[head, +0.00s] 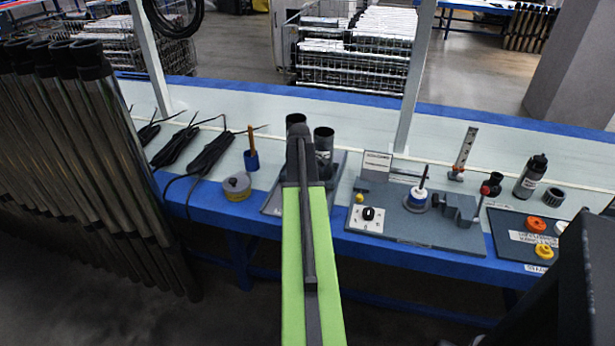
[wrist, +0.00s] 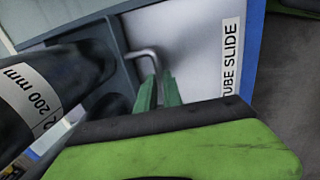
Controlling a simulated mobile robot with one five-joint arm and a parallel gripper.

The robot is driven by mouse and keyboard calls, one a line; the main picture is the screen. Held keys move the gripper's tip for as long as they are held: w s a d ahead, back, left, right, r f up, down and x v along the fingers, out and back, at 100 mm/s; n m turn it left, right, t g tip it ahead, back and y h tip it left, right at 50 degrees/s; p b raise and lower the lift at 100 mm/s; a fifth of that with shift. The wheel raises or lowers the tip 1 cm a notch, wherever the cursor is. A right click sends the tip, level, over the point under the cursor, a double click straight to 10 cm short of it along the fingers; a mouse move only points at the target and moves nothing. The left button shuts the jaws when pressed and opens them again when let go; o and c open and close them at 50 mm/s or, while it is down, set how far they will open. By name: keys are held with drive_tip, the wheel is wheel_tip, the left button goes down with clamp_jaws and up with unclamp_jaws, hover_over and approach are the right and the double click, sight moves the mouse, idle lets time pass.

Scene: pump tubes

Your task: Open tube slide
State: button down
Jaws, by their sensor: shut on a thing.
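The tube slide shows in the wrist view as a pale panel (wrist: 192,50) with a white label (wrist: 231,55) reading "TUBE SLIDE". A bent grey metal handle (wrist: 148,54) stands out from it. My gripper (wrist: 158,88), with green fingers, is shut on this handle near its lower end. A dark tube (wrist: 72,75) with a "200 mm" label is close on the left of the wrist view. In the head view my green arm covers most of the slide. Two dark upright tubes (head: 323,139) show beside the arm's far end.
The blue-edged bench (head: 410,249) runs across the head view. Right of my arm is a grey board (head: 400,232) with small fixtures. A tape roll (head: 237,186) and black cable bundles (head: 208,155) lie to the left. Tall grey tubes (head: 100,150) stand at the far left.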

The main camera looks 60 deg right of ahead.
drive_tip(key=a, duration=0.2)
drive_tip(key=s+a, duration=0.1)
drive_tip(key=a, duration=0.1)
drive_tip(key=s+a, duration=0.1)
drive_tip(key=a, duration=0.2)
drive_tip(key=shift+s, duration=0.1)
drive_tip(key=c, duration=1.5)
unclamp_jaws()
drive_tip(key=a+r+p, duration=0.1)
drive_tip(key=r+p, duration=0.4)
drive_tip(key=a+r+p, duration=0.1)
drive_tip(key=r+p, duration=0.5)
drive_tip(key=s+a+r+p, duration=0.1)
drive_tip(key=r+p, duration=0.5)
